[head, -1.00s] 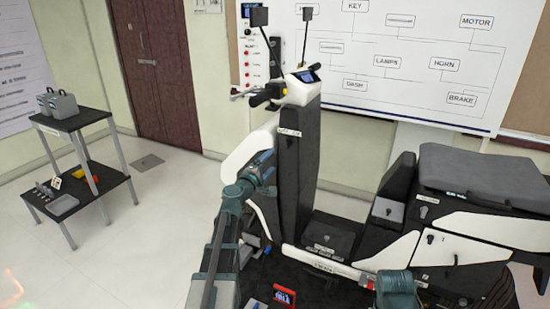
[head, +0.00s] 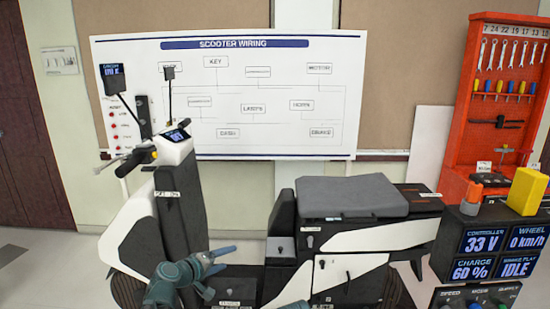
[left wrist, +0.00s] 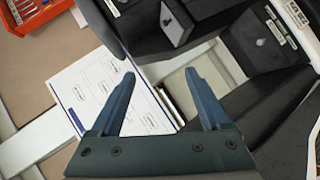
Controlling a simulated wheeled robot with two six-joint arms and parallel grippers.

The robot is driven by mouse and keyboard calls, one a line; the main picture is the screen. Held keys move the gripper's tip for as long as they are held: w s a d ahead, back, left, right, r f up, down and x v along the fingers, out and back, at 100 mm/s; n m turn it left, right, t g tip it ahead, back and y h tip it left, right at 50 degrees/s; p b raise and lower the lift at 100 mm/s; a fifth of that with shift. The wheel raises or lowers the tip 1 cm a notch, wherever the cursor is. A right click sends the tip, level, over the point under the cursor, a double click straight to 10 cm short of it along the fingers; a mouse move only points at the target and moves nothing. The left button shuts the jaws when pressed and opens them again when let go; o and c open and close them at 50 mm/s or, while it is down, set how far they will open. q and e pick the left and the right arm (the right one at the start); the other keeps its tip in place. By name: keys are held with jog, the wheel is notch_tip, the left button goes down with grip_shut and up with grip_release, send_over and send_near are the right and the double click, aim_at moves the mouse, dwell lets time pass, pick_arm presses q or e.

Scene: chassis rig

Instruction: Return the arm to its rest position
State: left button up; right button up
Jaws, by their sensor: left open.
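From these views I cannot tell how close the fingers are to the chassis.
A display console (head: 487,254) reading 33 V, with a yellow block (head: 527,191) on it, stands at the right. Behind it is a red tool board (head: 496,90). A wiring chart (head: 240,125) hangs on the back wall. Clear floor shows at the lower left.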

pick_arm(q)
jog(key=s+d+f+m+g+y+p, duration=0.1)
jog(key=s+d+f+m+g, duration=0.25)
jog(key=s+d, duration=0.3)
jog(key=s+d+f+m+g+p, duration=0.1)
jog(key=s+d+f+m+g, duration=0.25)
jog(key=s+d, duration=0.3)
jog(key=s+a+f+m+g+y+p, duration=0.1)
jog(key=s+m+g+y, duration=0.1)
jog(key=s, duration=0.5)
jog(key=s+a+m+g+y+p, duration=0.1)
jog(key=s+m+g+y, duration=0.1)
jog(key=s+y, duration=0.3)
jog(key=s+g, duration=0.1)
jog(key=s, duration=0.1)
jog(key=shift+s+a+f+y, duration=0.3)
jog(key=shift+s+f, duration=0.1)
pick_arm(e)
notch_tip(320, 180, up, 5)
jog(key=shift+f, duration=0.1)
pick_arm(q)
jog(key=shift+w, duration=0.15)
pick_arm(e)
jog(key=shift+w, duration=0.1)
